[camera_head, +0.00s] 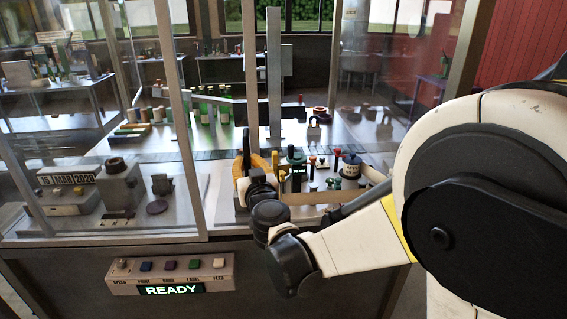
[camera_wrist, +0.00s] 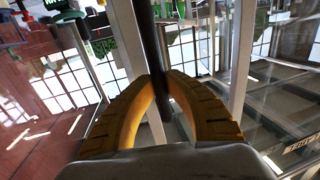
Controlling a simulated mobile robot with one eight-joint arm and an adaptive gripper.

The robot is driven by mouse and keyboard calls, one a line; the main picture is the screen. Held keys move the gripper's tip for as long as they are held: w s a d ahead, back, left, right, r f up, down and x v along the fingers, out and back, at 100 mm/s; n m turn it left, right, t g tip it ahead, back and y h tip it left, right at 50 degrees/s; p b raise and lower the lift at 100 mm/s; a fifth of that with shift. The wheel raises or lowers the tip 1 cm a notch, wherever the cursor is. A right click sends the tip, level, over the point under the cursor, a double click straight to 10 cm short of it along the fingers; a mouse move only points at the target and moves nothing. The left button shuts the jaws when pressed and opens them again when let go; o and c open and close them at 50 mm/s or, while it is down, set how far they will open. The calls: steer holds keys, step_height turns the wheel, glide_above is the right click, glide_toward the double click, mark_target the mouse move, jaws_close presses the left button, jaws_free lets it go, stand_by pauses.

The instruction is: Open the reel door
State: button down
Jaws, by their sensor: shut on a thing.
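My gripper (camera_head: 249,166) is at the front of the glazed machine, right of the slanted metal frame post. In the wrist view its two curved yellow fingers (camera_wrist: 160,84) close around a slim dark bar (camera_wrist: 146,28), which looks like a door handle. The bar runs between the fingertips and on past them. A pale metal post (camera_wrist: 242,45) stands right of the fingers there. The handle is mostly hidden by my gripper in the head view. I cannot clearly make out the reel door's outline or whether it stands ajar.
A control panel (camera_head: 172,289) with a lit READY sign is on the front, below left of my gripper. Behind glass at left stand a grey device (camera_head: 121,184) and a date display (camera_head: 66,179). Green bottles (camera_head: 207,112) stand further back. Small knobs and parts crowd the area right of my gripper.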

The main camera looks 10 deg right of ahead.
steer(key=w+a, duration=0.1)
steer(key=a, duration=0.8)
steer(key=shift+a+b, duration=0.3)
steer(key=shift+a, duration=0.05)
steer(key=c, duration=1.4)
jaws_free()
steer(key=s+d, duration=0.1)
steer(key=s, duration=1.1)
steer(key=shift+d, duration=0.1)
